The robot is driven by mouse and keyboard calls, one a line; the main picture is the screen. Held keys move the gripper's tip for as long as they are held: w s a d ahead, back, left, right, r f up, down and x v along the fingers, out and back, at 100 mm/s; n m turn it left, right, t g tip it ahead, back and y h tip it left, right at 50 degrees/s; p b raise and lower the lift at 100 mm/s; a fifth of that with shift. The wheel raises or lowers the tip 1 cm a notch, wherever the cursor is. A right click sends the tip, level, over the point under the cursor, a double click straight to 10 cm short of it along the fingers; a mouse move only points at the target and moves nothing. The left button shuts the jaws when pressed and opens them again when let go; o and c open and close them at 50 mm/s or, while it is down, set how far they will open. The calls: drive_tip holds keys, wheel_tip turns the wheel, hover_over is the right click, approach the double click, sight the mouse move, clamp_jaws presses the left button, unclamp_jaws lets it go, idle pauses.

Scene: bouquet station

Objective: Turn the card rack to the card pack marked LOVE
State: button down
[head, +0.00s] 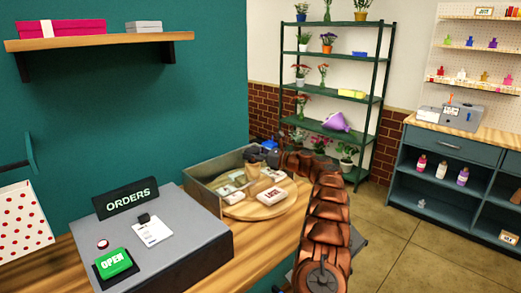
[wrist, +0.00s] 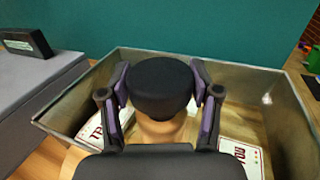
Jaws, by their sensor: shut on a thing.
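The card rack (head: 240,212) is a round wooden turntable on the counter, partly inside an open grey metal box (head: 205,200). White card packs with red print lie around its centre post. The front pack (head: 271,196) faces out of the box's open side; its print looks like LOVE but is small. My gripper (wrist: 161,90) is shut on the rack's black knob (wrist: 162,78), with purple pads on both sides. In the wrist view, a left pack (wrist: 92,132) and a right pack (wrist: 240,158) show partly; their words are cut off.
A grey register box with an ORDERS sign (head: 126,197) and a green OPEN sign (head: 114,263) stands left of the rack. The metal box walls (wrist: 290,100) surround the rack's far side closely. A plant shelf (head: 335,93) stands behind.

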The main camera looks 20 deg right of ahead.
idle(0.3)
drive_tip(key=shift+c, duration=1.1)
unclamp_jaws()
drive_tip(key=v, duration=1.2)
drive_tip(key=shift+w+r, duration=0.1)
